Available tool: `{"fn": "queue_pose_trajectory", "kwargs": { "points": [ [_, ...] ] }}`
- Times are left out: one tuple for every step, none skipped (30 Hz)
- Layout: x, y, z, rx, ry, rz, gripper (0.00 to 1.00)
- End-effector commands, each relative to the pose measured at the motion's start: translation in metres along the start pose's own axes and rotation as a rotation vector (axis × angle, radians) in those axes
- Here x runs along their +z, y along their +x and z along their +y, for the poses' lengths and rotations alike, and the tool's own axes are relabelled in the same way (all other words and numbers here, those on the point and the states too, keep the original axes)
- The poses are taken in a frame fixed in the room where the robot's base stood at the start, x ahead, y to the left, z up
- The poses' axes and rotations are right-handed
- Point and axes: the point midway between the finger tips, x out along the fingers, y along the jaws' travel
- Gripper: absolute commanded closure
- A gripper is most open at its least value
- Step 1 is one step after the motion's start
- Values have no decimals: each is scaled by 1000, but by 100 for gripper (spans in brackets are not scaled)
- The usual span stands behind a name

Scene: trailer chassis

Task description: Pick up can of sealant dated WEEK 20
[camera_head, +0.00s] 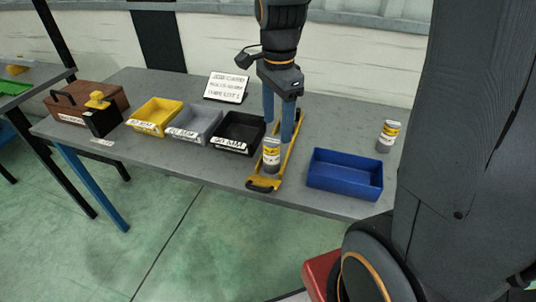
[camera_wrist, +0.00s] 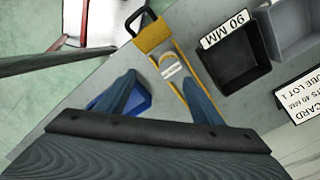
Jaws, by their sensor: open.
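A grey can with a white and yellow label (camera_head: 271,155) stands upright at the near end of a long yellow tray with black handles (camera_head: 263,183). In the wrist view, a pale labelled object that looks like this can (camera_wrist: 171,70) shows on the yellow tray (camera_wrist: 153,37), between my fingertips in the picture. A second similar can (camera_head: 388,136) stands upright at the right of the table. The date on either can is too small to read. My gripper (camera_head: 279,130) points down, open, just behind and above the near can; it also shows in the wrist view (camera_wrist: 159,82).
A blue bin (camera_head: 345,187) stands right of the yellow tray. Yellow (camera_head: 155,103), grey (camera_head: 193,114) and black (camera_head: 238,120) bins stand left of it. A white sign (camera_head: 226,88) stands behind them. A brown toolbox (camera_head: 88,90) is at the far left.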

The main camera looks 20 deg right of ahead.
Motion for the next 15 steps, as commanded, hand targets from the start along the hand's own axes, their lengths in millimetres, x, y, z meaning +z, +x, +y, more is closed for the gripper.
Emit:
{"fn": "queue_pose_trajectory", "kwargs": {
  "points": [
    [-1, 10, -3, 0, 0, 0, 40],
    [-1, 13, -3, 0, 1, 0, 40],
    [-2, 18, -5, 0, 1, 0, 40],
    [-2, 21, -6, 0, 1, 0, 40],
    [-2, 24, -6, 0, 1, 0, 40],
    [-2, 30, -8, 0, 1, 0, 40],
    [-2, 33, -9, 0, 1, 0, 40],
    [-2, 35, -10, 0, 1, 0, 40],
    [-2, 38, -10, 0, 1, 0, 40],
    [-2, 41, -11, 0, 1, 0, 40],
    [-2, 42, -12, 0, 1, 0, 40],
    [-2, 44, -12, 0, 0, 0, 40],
    [-2, 46, -12, 1, 0, 0, 40],
    [-2, 48, -12, 1, 0, 0, 40],
    [-2, 51, -12, 2, 0, 0, 40]
  ]
}}
